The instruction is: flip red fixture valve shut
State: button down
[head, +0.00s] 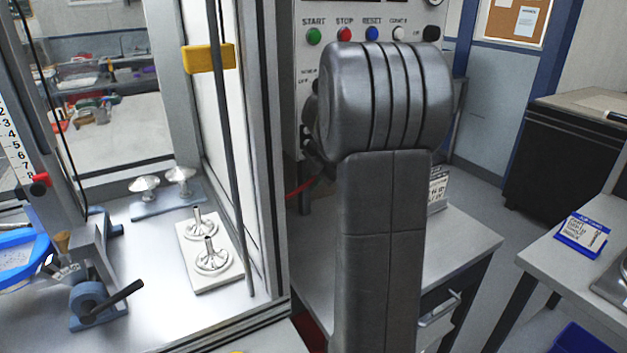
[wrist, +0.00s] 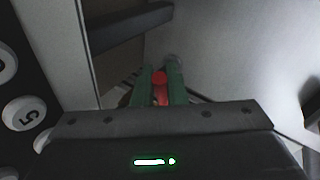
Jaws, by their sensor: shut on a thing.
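My gripper (wrist: 160,98) shows in the wrist view as two green fingers. They are closed on a small red part (wrist: 161,87), which looks like the red valve's handle. The red part stands upright between the fingers; its lower end and what it is mounted on are hidden by the gripper body. In the head view my own grey arm fills the middle, and neither the gripper nor the gripped red part can be made out.
A glass-walled cabinet at left holds a white plate (head: 228,276) with metal parts and a blue-grey clamp (head: 92,300). Behind my arm is a panel with coloured buttons (head: 344,34).

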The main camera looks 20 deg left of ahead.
jog(key=f+g+y+b, duration=0.1)
jog(key=b, duration=0.1)
jog(key=f+m+g+y+b, duration=0.1)
jog(key=b, duration=0.1)
jog(key=f+g+y+b, duration=0.1)
jog(key=f+b, duration=0.1)
jog(key=b, duration=0.1)
jog(key=shift+w+d, duration=0.25)
jog(key=shift+d, duration=0.05)
jog(key=c, duration=1.5)
grip_release()
jog(key=shift+o, duration=0.2)
jog(key=shift+d+r, duration=0.1)
jog(key=shift+r, duration=0.05)
jog(key=v, duration=1.3)
jog(key=shift+d+r, duration=0.15)
jog(key=shift+r, duration=0.05)
